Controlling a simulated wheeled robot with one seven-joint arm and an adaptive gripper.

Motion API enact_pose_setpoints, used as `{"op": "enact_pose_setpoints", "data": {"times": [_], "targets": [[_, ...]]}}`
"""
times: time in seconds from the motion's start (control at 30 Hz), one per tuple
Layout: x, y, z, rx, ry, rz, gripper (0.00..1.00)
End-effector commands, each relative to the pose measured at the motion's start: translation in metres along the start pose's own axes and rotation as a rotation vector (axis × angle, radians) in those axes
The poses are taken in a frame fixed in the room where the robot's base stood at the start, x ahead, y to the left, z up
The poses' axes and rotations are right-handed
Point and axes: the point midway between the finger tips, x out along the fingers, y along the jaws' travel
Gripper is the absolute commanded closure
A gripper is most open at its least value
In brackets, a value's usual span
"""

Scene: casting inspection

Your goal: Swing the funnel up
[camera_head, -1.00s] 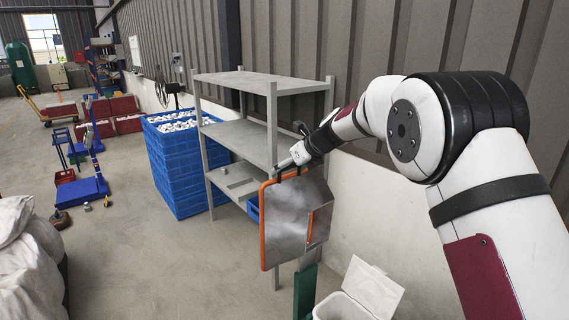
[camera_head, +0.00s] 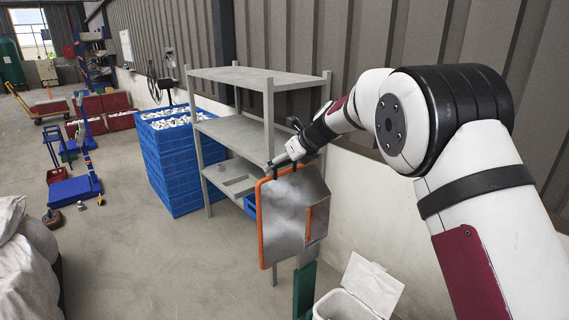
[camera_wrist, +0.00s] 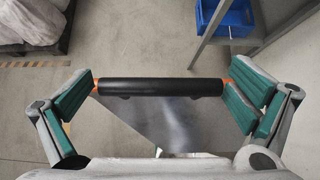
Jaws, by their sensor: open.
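The funnel (camera_head: 285,215) is a grey metal sheet with an orange tubular edge, hanging upright in front of the shelf's right post in the head view. In the wrist view its grey sheet (camera_wrist: 160,118) lies below a black bar (camera_wrist: 160,87) with orange ends. My gripper (camera_head: 292,155) is at the funnel's top edge. In the wrist view my gripper (camera_wrist: 162,84) is open, its green-padded fingers wide apart, one near each end of the bar. I cannot tell whether they touch it. The funnel's lower mounting is partly hidden.
A grey shelf (camera_head: 240,133) stands just behind the funnel. A green post (camera_head: 304,290) and an open white bin (camera_head: 345,303) are below it. Stacked blue crates (camera_head: 172,165) stand left of the shelf. White sacks (camera_head: 25,250) lie at lower left. The floor between is clear.

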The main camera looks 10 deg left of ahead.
Motion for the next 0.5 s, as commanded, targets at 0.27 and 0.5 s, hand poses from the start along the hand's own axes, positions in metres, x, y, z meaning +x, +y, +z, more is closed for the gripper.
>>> {"op": "enact_pose_setpoints", "data": {"times": [0.27,0.5], "targets": [[-0.011,-0.001,0.001,0.001,-0.001,-0.001,0.0],[-0.056,-0.001,0.001,0.001,-0.002,-0.002,0.0]]}}
